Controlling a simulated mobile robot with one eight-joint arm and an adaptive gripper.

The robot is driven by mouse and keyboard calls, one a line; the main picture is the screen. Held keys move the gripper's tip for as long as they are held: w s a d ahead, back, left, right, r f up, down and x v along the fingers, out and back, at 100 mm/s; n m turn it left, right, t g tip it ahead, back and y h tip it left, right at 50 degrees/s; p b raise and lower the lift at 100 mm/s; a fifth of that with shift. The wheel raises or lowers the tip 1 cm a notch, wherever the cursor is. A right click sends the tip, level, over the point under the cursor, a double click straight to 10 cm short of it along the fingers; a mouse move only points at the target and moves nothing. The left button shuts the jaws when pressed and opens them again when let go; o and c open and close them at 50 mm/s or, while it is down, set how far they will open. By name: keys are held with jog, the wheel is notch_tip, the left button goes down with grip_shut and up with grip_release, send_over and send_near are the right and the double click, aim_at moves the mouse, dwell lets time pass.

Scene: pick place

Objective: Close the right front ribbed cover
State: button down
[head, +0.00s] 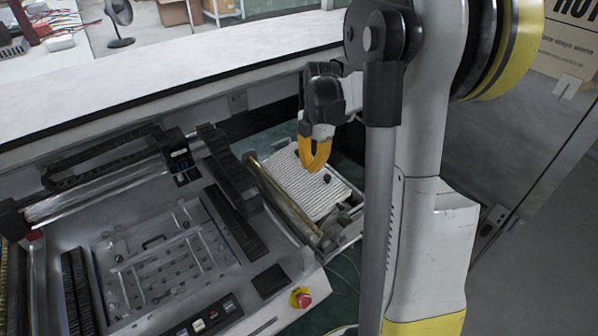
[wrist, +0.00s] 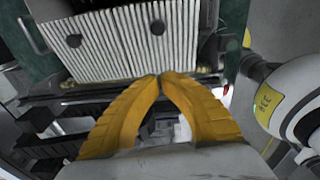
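The ribbed cover (head: 308,180) is a white ridged panel with dark knobs, right of the machine's brass-coloured bar in the head view. In the wrist view the ribbed cover (wrist: 118,45) fills the upper middle, with two dark knobs on its face.
The machine bed (head: 165,265) with a clear plate lies left of the cover. A red stop button (head: 304,299) sits at its front corner. A long white ledge (head: 180,75) runs behind. A grey panel wall (head: 510,130) stands at the right.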

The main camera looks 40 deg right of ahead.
jog(key=b, duration=0.3)
send_near(321, 192)
jog(key=shift+w+d+f, duration=0.45)
jog(key=shift+f, duration=0.15)
jog(key=shift+w+d+f, duration=0.4)
jog(key=shift+w+f, duration=0.05)
jog(key=shift+f, duration=0.15)
jog(key=shift+d+f, duration=0.75)
jog(key=shift+f, duration=0.05)
jog(key=shift+r, duration=0.1)
